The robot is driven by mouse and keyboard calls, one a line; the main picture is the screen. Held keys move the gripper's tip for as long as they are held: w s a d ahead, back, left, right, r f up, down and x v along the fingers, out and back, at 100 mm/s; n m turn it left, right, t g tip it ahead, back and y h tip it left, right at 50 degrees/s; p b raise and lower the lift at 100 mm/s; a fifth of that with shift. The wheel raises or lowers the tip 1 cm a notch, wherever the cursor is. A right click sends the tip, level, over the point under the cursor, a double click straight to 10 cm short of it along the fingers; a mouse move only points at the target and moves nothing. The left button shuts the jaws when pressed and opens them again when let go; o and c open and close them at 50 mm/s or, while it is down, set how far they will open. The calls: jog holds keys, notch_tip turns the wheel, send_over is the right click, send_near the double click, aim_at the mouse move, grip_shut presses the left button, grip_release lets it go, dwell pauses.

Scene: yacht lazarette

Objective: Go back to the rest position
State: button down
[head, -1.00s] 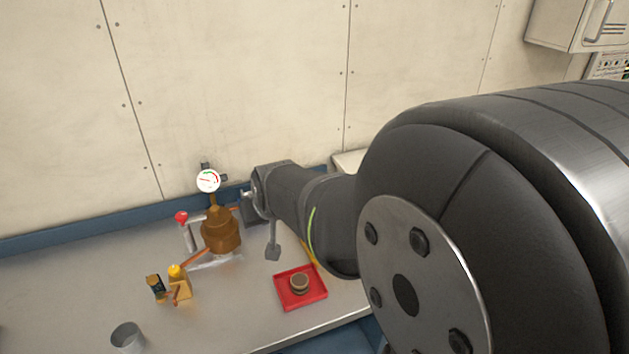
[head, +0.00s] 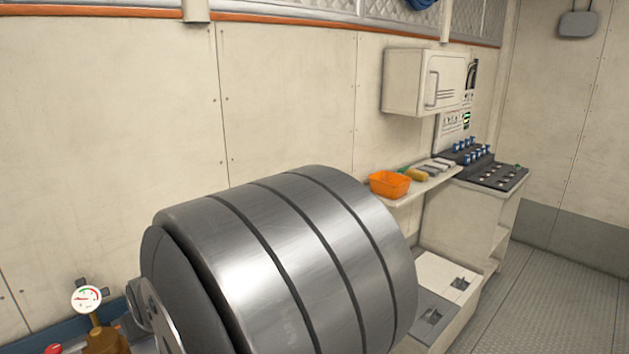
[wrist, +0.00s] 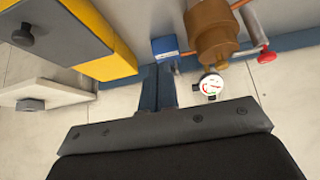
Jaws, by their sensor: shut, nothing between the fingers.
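My gripper (wrist: 160,88) shows in the wrist view with its dark fingers together and nothing between them. Beyond the fingertips is a small blue block (wrist: 166,47); I cannot tell whether they touch it. A brass vessel (wrist: 213,35) with a white dial gauge (wrist: 211,84) is to the right of the fingers in that view. In the head view the gauge (head: 86,299) and the vessel's top (head: 104,342) show at the lower left. My own large arm link fills the lower middle there and hides most of the bench; the gripper is out of that view.
A yellow-and-grey box (wrist: 90,35) and a pale panel (wrist: 45,84) lie left in the wrist view; a red knob (wrist: 267,57) is right. In the head view, an orange bin (head: 389,184) sits on a shelf below a white cabinet (head: 415,82). The right floor (head: 560,290) is clear.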

jog(key=x, duration=0.8)
jog(key=shift+w+a, duration=0.35)
jog(key=shift+w, duration=0.05)
jog(key=shift+r, duration=0.1)
jog(key=shift+r, duration=0.1)
